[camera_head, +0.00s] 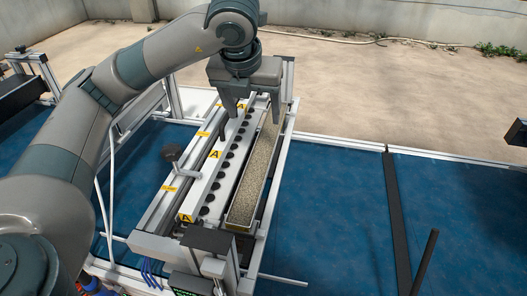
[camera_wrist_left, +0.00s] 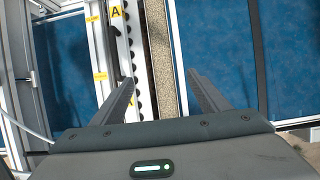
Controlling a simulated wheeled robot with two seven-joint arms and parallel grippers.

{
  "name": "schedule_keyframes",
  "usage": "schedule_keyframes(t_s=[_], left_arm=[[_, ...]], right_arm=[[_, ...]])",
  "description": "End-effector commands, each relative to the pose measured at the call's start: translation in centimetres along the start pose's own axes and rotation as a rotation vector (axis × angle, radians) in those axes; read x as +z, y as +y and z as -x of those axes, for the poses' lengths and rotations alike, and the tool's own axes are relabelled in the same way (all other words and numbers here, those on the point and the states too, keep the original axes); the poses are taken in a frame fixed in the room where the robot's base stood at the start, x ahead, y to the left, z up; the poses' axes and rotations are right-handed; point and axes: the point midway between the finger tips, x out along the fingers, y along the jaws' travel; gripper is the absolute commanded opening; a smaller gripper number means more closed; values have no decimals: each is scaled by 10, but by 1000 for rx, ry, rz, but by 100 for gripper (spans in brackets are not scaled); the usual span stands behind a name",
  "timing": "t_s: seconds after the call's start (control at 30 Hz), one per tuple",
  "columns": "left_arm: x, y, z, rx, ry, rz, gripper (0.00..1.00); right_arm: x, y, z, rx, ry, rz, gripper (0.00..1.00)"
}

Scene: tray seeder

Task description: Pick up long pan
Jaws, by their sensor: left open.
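The long pan (camera_head: 250,180) is a narrow metal trough filled with light grainy material. It lies lengthwise in the seeder frame, right of the white strip with dark round holes (camera_head: 214,178). In the left wrist view the pan (camera_wrist_left: 164,62) runs up the picture between my finger lines. My left gripper (camera_head: 248,122) is open and empty over the far half of the seeder. Its two fingers also show in the left wrist view (camera_wrist_left: 160,90), one on each side of the pan. I cannot tell the height between fingertips and pan. My right gripper is not in view.
Metal rails of the seeder frame (camera_head: 272,200) run along the pan's right side. A dark control box (camera_head: 208,240) stands at the near end. Blue surface (camera_head: 340,220) lies open to the right, crossed by a dark bar (camera_head: 396,220).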

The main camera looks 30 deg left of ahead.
Motion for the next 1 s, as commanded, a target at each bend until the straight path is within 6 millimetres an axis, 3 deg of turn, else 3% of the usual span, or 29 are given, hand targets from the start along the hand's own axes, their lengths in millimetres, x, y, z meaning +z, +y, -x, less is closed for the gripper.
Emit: schedule_keyframes(t_s=[0.37, 0.8, 1.0], left_arm=[[-1, 0, -26, 1, 5, 0, 69], [0, 0, -102, 2, 5, 1, 69], [0, 0, -120, 1, 2, 0, 69]], right_arm=[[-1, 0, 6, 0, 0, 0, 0], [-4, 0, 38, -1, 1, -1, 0], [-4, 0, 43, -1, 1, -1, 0]])
